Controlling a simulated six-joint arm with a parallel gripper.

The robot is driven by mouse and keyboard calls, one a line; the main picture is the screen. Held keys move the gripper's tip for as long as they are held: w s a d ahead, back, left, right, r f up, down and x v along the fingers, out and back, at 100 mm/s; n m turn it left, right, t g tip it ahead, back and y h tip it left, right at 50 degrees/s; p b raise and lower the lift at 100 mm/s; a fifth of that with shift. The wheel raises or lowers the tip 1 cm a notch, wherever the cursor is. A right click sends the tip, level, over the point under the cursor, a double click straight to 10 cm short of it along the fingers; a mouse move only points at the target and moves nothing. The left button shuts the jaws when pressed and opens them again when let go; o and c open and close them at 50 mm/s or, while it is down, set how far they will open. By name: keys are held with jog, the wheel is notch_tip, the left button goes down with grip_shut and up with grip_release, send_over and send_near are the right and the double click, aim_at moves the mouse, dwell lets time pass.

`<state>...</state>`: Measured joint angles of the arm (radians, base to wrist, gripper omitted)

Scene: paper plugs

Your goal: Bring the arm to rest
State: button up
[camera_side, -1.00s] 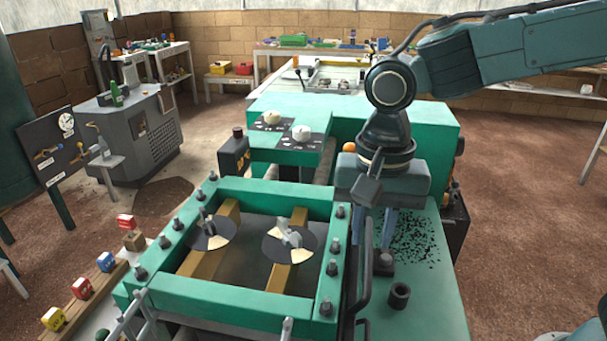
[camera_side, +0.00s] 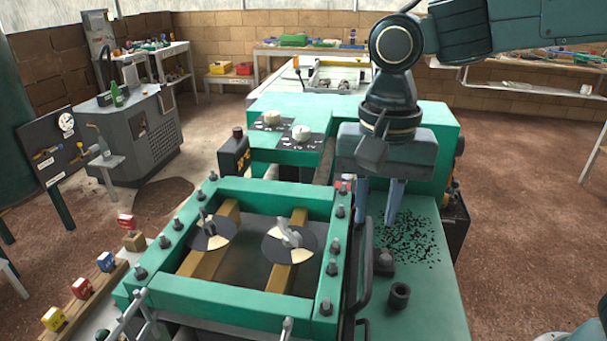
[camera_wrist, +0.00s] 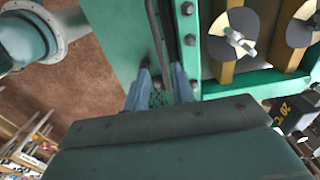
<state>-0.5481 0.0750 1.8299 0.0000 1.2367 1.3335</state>
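My gripper (camera_side: 379,204) hangs fingers-down above the green bench top (camera_side: 432,305), to the right of the green frame. Its two blue-grey fingers are apart, with nothing seen between them. In the wrist view my gripper (camera_wrist: 162,84) also shows two spread fingers, with bench top and dark specks behind the gap. A patch of black specks (camera_side: 418,240) lies on the bench top below and right of the fingers in the side view.
The green bolted frame (camera_side: 225,312) holds two black-and-cream discs (camera_side: 208,230) (camera_side: 283,246) on wooden bars. A dark curved rail (camera_side: 363,285) runs beside it. A dark round socket (camera_side: 399,295) stands on the bench top. Two knobs (camera_side: 301,132) (camera_side: 271,117) sit behind the frame.

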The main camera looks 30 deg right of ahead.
jog(key=s+d+n+t, duration=0.2)
jog(key=s+d+n, duration=0.2)
jog(key=d, duration=0.5)
jog(key=s+d+n+t, duration=0.3)
jog(key=s+d+n, duration=0.2)
jog(key=s+d, duration=0.4)
jog(key=shift+d+f+t, duration=0.2)
jog(key=shift+d+t, duration=0.1)
jog(key=shift+d, duration=0.1)
dwell(1.6)
